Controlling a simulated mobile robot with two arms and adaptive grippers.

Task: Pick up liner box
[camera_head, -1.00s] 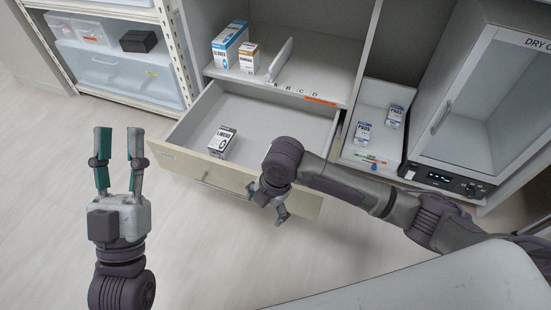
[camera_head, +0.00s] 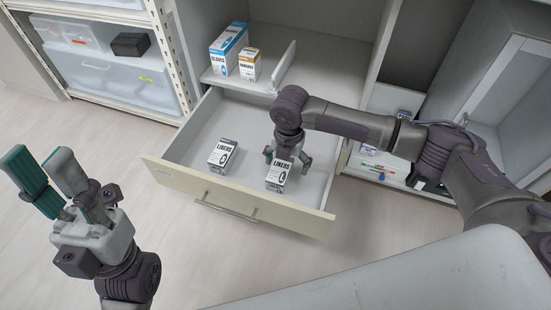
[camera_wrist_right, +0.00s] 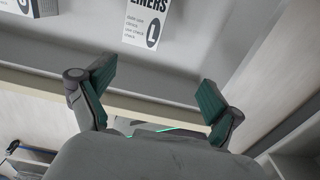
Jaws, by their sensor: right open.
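Two white-and-black liner boxes stand in the open drawer: a left liner box (camera_head: 222,155) and a right liner box (camera_head: 278,177) nearer the drawer front. My right gripper (camera_head: 287,159) is open and empty, pointing down at the right box's back edge; contact cannot be told. In the right wrist view, a liner box marked L (camera_wrist_right: 147,24) lies beyond the open fingers (camera_wrist_right: 155,88), cut off by the top edge. Part of another box (camera_wrist_right: 38,8) shows at top left. My left gripper (camera_head: 42,168) is open and empty over the floor at the left.
The drawer (camera_head: 180,178) is pulled out, with its handle (camera_head: 230,207) in front. A blue-and-white gloves box (camera_head: 228,48) and a bandage box (camera_head: 250,64) stand on the shelf above, beside a divider (camera_head: 284,66). A pale surface (camera_head: 400,275) fills the lower right.

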